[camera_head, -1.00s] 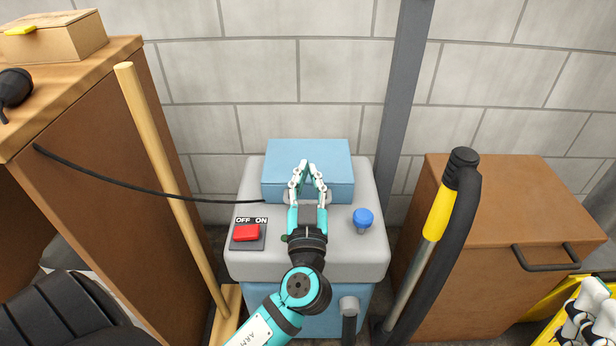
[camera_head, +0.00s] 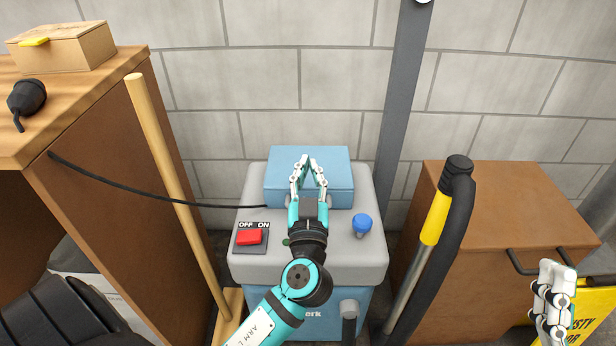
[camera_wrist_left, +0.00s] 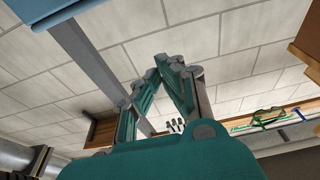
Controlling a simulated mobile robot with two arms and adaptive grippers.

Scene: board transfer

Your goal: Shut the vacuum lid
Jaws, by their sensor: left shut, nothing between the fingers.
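The vacuum (camera_head: 371,258) is a grey-topped machine with a blue body below, standing against the block wall. Its blue lid (camera_head: 310,165) is the box-like part at the back of the grey top and looks closed down, though its rear edge is hard to judge. My left gripper (camera_head: 308,160) is shut and empty, its fingertips over the lid's front part; whether they touch it I cannot tell. In the left wrist view a blue edge (camera_wrist_left: 45,8) shows at the top left. My right gripper (camera_head: 555,285) is at the lower right, partly cut off; its jaw state is unclear.
A red switch (camera_head: 249,237) and a blue knob (camera_head: 362,223) sit on the grey top. A wooden pole (camera_head: 165,165) and black cable (camera_head: 120,190) are at left. A yellow-gripped hose wand (camera_head: 435,220) and brown cabinet (camera_head: 520,200) stand at right.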

